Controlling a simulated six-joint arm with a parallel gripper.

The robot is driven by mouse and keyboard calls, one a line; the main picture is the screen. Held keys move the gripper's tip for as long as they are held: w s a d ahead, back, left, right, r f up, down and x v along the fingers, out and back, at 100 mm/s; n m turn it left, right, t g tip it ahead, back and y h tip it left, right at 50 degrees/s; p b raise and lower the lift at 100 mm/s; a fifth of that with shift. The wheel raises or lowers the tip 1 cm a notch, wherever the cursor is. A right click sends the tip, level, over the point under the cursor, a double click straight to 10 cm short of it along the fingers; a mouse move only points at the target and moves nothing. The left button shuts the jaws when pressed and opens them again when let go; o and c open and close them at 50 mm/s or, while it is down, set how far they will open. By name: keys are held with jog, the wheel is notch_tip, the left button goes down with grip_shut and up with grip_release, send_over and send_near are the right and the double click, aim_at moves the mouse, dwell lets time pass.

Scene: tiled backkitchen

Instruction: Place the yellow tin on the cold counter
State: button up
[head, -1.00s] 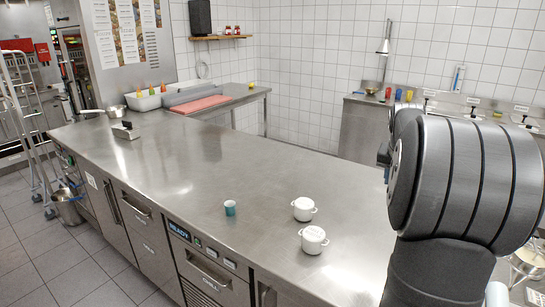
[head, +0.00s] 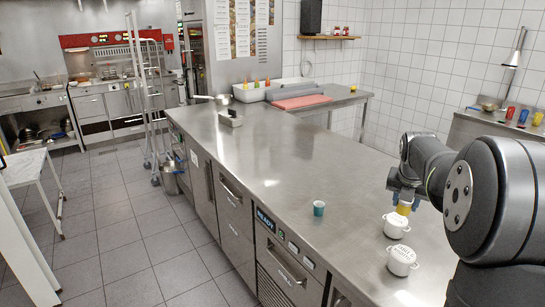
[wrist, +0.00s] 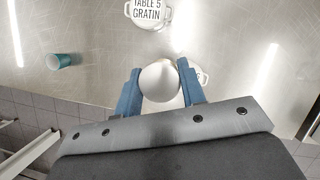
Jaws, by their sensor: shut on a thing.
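My gripper (head: 404,197) is shut on the yellow tin (head: 403,208), above the right side of the steel counter (head: 260,160) in the head view. Only a small yellow part of the tin shows there. In the wrist view the two blue fingers (wrist: 160,92) hold it from both sides, and its pale round end (wrist: 159,80) faces the camera. The counter top also fills much of the wrist view (wrist: 100,30). I cannot tell exactly how high the tin is above the counter.
A dark holder (head: 231,117) sits at the far end. The middle of the counter is clear.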

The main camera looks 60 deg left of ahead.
jog(key=a+f, duration=0.3)
jog(key=f, duration=0.1)
jog(key=s+a+f, duration=0.1)
jog(key=a+f, duration=0.3)
jog(key=s+a+f, duration=0.1)
jog(key=a+f, duration=0.3)
jog(key=shift+s+a+f, duration=0.1)
jog(key=shift+s+f, duration=0.05)
jog(key=shift+f, duration=2.05)
jog(key=shift+f, duration=0.2)
jog(key=o, duration=1)
jog(key=shift+r, duration=0.1)
jog(key=v, duration=1.2)
jog(key=shift+s, duration=0.1)
